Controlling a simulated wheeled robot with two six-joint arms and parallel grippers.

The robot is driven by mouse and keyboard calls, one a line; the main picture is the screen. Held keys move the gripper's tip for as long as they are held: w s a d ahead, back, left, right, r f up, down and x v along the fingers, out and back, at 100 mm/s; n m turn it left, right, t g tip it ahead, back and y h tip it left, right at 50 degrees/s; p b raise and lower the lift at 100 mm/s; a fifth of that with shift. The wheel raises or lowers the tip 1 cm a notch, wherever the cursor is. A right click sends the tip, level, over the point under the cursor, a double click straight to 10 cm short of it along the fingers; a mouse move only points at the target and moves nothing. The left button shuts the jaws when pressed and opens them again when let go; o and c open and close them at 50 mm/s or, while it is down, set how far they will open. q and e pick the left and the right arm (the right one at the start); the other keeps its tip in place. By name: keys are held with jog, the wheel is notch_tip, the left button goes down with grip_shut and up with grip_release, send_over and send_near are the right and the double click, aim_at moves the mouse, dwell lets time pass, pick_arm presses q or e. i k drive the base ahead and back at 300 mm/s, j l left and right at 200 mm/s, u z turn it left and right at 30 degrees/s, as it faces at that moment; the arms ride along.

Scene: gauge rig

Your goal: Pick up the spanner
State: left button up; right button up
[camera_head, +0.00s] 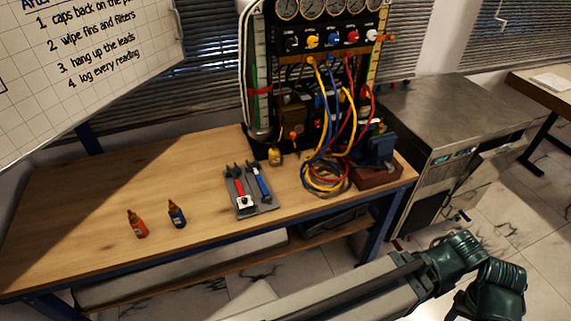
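Two hand tools lie side by side on a small grey tray (264,208) near the front edge of the wooden bench. One tool (239,187) has a red handle and a dark head, with a small white piece at its near end. The other tool (261,183) has a blue handle and a greyish head. Both heads point toward the back. At this size I cannot tell for sure which one is the spanner. Green and grey links of my own arm cross the lower right, in front of the bench. No gripper fingers show, and nothing touches the tools.
An orange bottle (137,224) and a blue bottle (177,214) stand left of the tray. The bench's left part (70,220) is clear.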

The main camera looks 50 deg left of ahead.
aim_at(253, 166)
jog(key=u, duration=0.45)
jog(key=k+u, duration=0.1)
jog(key=u, duration=0.35)
jog(key=j+u, duration=0.1)
jog(key=u, duration=0.35)
jog(key=k+u, duration=0.1)
jog(key=u, duration=0.4)
